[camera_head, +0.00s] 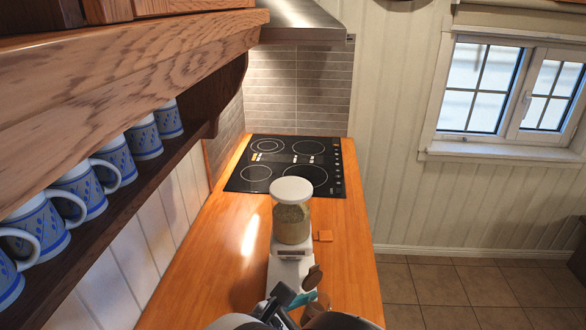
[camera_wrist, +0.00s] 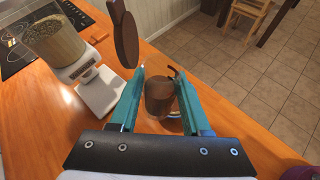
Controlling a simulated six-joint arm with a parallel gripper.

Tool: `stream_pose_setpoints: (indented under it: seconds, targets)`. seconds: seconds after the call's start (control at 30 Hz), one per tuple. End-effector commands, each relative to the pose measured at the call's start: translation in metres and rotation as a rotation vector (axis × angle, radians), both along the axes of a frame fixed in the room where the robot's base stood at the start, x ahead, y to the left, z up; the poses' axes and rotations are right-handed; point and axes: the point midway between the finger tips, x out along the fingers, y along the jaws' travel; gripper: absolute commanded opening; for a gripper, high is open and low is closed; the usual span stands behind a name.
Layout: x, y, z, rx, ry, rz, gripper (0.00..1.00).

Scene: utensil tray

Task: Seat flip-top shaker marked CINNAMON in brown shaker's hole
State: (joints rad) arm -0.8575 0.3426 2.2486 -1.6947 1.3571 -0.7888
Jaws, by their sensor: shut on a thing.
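My gripper (camera_wrist: 161,76) has teal fingers closed on the sides of a brown cylindrical shaker (camera_wrist: 160,98) in the wrist view. No CINNAMON marking can be read on it, and its flip top is not clear. A small pale, shiny rim shows just beyond its lower right side. In the head view my gripper (camera_head: 303,298) is at the bottom, partly hidden by my arm, with a brown shape (camera_head: 317,304) beside the teal finger. No shaker's hole can be made out in either view.
A white scale (camera_wrist: 100,92) bears a glass jar (camera_head: 291,222) of grain with a white lid. A dark brown paddle-like thing (camera_wrist: 126,38) rises left of my gripper. An orange square (camera_head: 325,236) lies near the counter's right edge. The cooktop (camera_head: 285,166) is behind.

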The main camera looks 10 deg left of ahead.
Motion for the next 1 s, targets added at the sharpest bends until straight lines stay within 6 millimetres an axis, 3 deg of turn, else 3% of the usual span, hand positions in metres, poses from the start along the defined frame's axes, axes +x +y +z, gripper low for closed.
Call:
stream_pose_setpoints:
  seconds: [0.1, 0.2, 0.27, 0.4, 0.7, 1.0]
  targets:
    - [-0.03, 0.014, -0.039, -0.042, 0.014, -0.085, 0.0]
    - [-0.056, 0.021, -0.063, -0.075, 0.025, -0.133, 0.0]
    - [-0.071, 0.027, -0.074, -0.097, 0.032, -0.131, 0.0]
    - [-0.096, 0.057, -0.084, -0.147, 0.039, 0.011, 0.0]
    - [-0.117, 0.116, -0.083, -0.203, 0.026, 0.301, 0.0]
    - [-0.118, 0.12, -0.145, -0.211, 0.026, 0.325, 0.0]
